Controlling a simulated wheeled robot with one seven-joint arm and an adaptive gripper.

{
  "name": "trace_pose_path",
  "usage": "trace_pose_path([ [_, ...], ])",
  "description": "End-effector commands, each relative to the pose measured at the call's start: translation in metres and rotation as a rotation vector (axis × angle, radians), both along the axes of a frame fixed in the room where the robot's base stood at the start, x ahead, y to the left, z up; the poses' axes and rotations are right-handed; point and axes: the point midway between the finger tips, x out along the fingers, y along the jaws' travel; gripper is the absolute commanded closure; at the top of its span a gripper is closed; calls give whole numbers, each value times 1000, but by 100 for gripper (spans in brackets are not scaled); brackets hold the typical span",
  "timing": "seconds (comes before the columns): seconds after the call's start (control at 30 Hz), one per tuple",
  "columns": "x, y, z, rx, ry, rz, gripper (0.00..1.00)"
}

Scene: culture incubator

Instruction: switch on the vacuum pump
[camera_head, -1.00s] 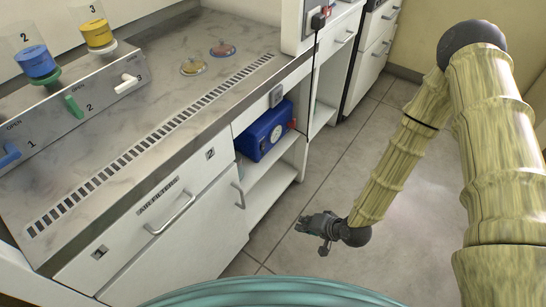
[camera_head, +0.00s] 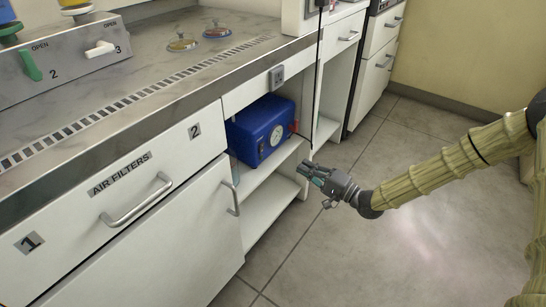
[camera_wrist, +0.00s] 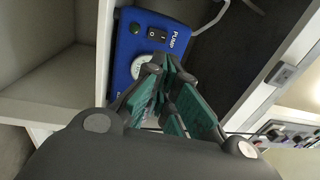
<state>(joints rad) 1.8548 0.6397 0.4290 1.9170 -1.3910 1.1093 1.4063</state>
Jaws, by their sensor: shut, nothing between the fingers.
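The vacuum pump (camera_head: 262,130) is a blue box with a round gauge on its front, standing on the upper shelf of an open compartment under the worktop. In the wrist view the pump (camera_wrist: 178,28) shows the label PUMP, a black rocker switch (camera_wrist: 158,36), a green round button or lamp (camera_wrist: 135,28) and the gauge, partly covered by my fingers. My gripper (camera_head: 306,170) is shut and empty, in front of the compartment, right of and below the pump in the head view. It also shows in the wrist view (camera_wrist: 168,66). It appears apart from the pump.
A drawer labelled AIR FILTERS (camera_head: 120,185) and a door with a handle (camera_head: 232,194) lie left of the compartment. A grey socket box (camera_head: 277,77) sits above the pump. A dark cable (camera_head: 316,90) hangs beside it. The floor (camera_head: 400,240) at right is clear.

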Motion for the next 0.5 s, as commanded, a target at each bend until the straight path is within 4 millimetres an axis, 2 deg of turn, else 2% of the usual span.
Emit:
trace_pose_path([
  [0.5,4,-1,2,17,-7,8,100],
])
